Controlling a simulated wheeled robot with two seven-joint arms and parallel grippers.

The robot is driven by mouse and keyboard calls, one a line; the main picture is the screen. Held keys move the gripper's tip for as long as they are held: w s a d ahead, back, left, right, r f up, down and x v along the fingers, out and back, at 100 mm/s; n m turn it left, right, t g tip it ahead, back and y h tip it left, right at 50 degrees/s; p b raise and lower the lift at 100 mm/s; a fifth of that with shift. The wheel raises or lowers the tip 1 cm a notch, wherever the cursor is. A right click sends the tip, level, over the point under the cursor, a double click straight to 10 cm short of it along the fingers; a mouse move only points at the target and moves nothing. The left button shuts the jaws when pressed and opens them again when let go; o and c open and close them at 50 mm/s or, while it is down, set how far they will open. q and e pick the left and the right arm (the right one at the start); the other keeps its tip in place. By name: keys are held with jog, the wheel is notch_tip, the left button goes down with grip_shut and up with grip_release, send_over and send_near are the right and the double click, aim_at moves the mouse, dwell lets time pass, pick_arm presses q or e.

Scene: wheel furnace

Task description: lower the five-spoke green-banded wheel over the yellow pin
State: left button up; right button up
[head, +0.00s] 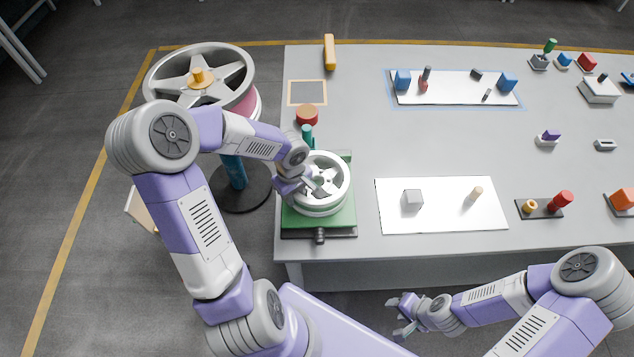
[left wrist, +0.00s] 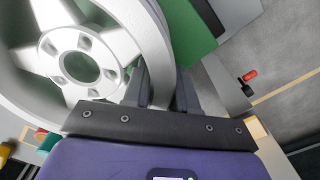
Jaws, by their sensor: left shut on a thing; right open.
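A pale grey spoked wheel (head: 320,183) is over the green block (head: 345,224) on the table's left part. I cannot tell whether it rests on the block or hovers just above. My left gripper (head: 300,186) is shut on its left rim. In the left wrist view the fingers (left wrist: 160,88) pinch the wheel's rim (left wrist: 156,45); the hub and spokes show, but no green band. A yellow pin (head: 200,76) stands up through the hub of a large five-spoke wheel (head: 165,72) with a pink band, left of the table. My right gripper (head: 402,314) is open and empty.
The large wheel sits above a teal post (head: 235,172) on a dark round base (head: 241,195). A teal cylinder (head: 307,134) and a red-brown round piece (head: 307,115) are just behind the green block. White mats (head: 440,222) with small parts lie to the right.

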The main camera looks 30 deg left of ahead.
aim_at(342, 196)
pick_arm(q)
grip_shut()
jog(key=shift+r, duration=0.1)
jog(key=shift+r+p, duration=2.4)
jog(key=shift+r, duration=1.05)
jog(key=shift+w+d, duration=0.1)
jog(key=shift+w+d+f+m, duration=0.1)
jog(key=shift+w+d+m, duration=0.05)
jog(key=shift+d+m, duration=0.2)
jog(key=w+d+m, duration=0.1)
jog(key=d+m, duration=0.2)
jog(key=m, duration=0.1)
jog(key=w+d+f+m, duration=0.1)
jog(key=w+d+m, duration=0.1)
jog(key=d+m, duration=0.2)
jog(key=w+d+f+m, duration=0.1)
jog(key=d+m, duration=0.2)
jog(key=m, duration=0.1)
jog(key=shift+w+d+f+m, duration=0.15)
jog(key=shift+w+d+m, duration=0.1)
jog(key=shift+d+m, duration=0.1)
jog(key=shift+d, duration=0.15)
